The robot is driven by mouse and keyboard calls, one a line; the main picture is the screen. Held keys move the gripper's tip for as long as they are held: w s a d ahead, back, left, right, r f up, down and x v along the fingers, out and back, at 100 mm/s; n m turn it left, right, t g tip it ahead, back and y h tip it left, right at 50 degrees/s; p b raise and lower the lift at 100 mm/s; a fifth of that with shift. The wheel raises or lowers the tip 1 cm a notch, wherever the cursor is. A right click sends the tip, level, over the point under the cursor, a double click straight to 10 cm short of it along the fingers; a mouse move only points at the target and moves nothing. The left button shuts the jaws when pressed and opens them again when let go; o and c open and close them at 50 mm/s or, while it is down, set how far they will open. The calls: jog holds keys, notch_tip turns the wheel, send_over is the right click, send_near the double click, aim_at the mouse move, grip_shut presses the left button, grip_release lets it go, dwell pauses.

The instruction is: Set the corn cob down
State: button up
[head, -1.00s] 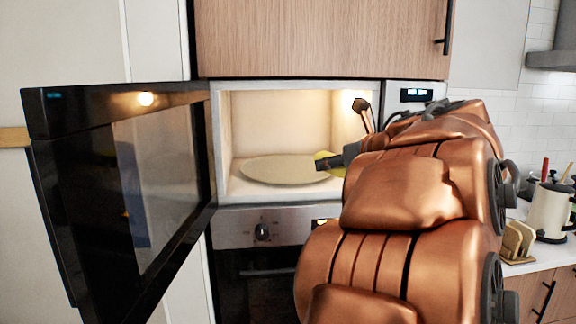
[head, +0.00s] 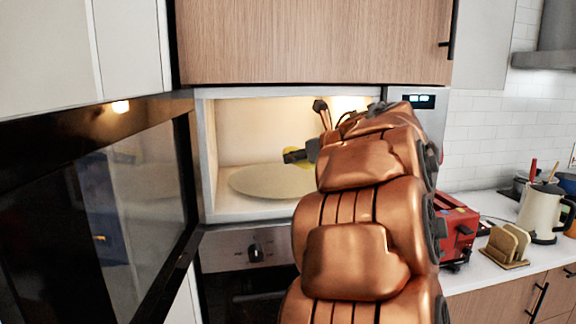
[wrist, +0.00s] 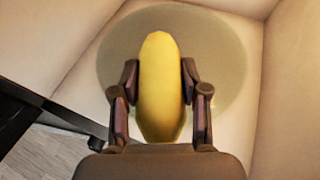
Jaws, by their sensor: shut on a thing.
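The yellow corn cob (wrist: 160,85) is between the two fingers of my gripper (wrist: 160,82) in the wrist view, lengthwise along the gripper's direction. My gripper is shut on it. In the head view the gripper (head: 300,155) is inside the open microwave (head: 208,150), and only a bit of the yellow cob (head: 296,163) shows; the rest is hidden by my gripper and arm. The round turntable plate (head: 262,183) lies on the microwave floor. In the wrist view the plate (wrist: 115,60) shows behind the cob. I cannot tell whether the cob touches the plate.
The black microwave door (head: 90,200) stands open at the left. The microwave's side walls and ceiling close in around my gripper. A red toaster (head: 456,228), a toast rack (head: 506,243) and a white kettle (head: 543,212) stand on the counter at right.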

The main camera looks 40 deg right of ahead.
jog(key=p, duration=0.4)
send_over(289, 177)
jog(key=shift+s, duration=0.2)
jog(key=shift+f, duration=2.95)
jog(key=shift+w+f+p, duration=0.15)
jog(key=shift+f+p, duration=0.4)
jog(key=shift+d+f, duration=0.1)
jog(key=shift+f, duration=0.05)
jog(key=o, duration=1.3)
